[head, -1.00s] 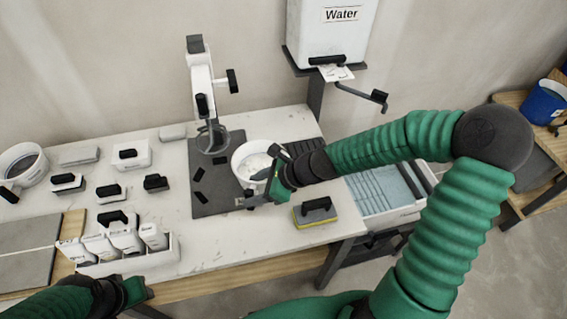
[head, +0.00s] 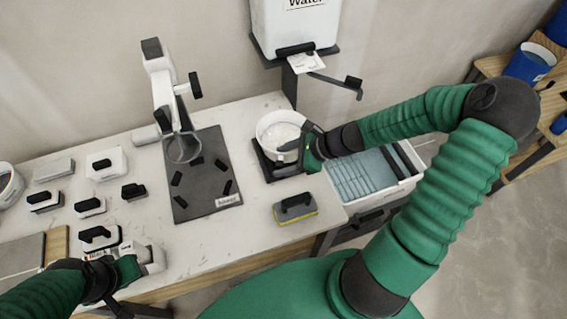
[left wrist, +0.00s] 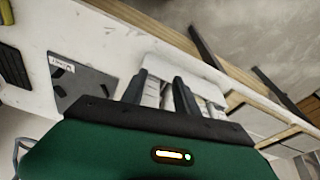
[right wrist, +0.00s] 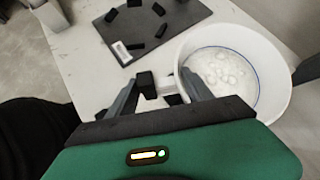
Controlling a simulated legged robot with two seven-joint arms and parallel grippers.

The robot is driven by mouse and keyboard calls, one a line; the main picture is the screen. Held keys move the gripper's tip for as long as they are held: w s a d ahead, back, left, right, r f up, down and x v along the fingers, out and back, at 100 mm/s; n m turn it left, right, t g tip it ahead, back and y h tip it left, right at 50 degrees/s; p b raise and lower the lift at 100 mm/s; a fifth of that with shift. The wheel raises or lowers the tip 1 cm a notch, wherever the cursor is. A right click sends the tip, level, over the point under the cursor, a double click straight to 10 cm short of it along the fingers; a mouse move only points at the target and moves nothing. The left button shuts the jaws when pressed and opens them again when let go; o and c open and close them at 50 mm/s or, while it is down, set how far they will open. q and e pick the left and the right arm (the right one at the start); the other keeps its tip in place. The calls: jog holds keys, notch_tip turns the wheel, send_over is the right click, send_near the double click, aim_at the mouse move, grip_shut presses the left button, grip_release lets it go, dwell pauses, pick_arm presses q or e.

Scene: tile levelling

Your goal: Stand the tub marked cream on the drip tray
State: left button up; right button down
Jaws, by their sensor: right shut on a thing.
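A round white tub (head: 279,130) with pale, lumpy contents is at the back right of the table; it also shows in the right wrist view (right wrist: 232,75). No marking on it can be read. My right gripper (head: 309,147) is shut on the tub's handle, at its right side in the head view. The black drip tray (head: 264,164) shows under the tub, mostly hidden. I cannot tell whether the tub rests on it or hangs just above. My left gripper (head: 137,277) is open and empty near the front left edge; its fingers also show apart in the left wrist view (left wrist: 160,78).
A dark mat (head: 205,205) with small black pieces lies left of the tub, with a white stand (head: 163,85) behind it. A yellow-and-grey block (head: 296,208) lies in front of the tub. A water tank (head: 293,25) hangs behind. A crate (head: 405,185) stands right.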

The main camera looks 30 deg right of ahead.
jog(key=f, duration=0.3)
jog(key=d+f+b, duration=0.1)
jog(key=f, duration=0.1)
jog(key=shift+w, duration=0.25)
jog(key=shift+s+a+r, duration=0.1)
jog(key=shift+r, duration=0.05)
jog(key=shift+a, duration=0.15)
jog(key=c, duration=0.5)
grip_release()
jog(key=shift+a, duration=0.1)
jog(key=shift+o, duration=0.4)
jog(key=shift+d, duration=0.2)
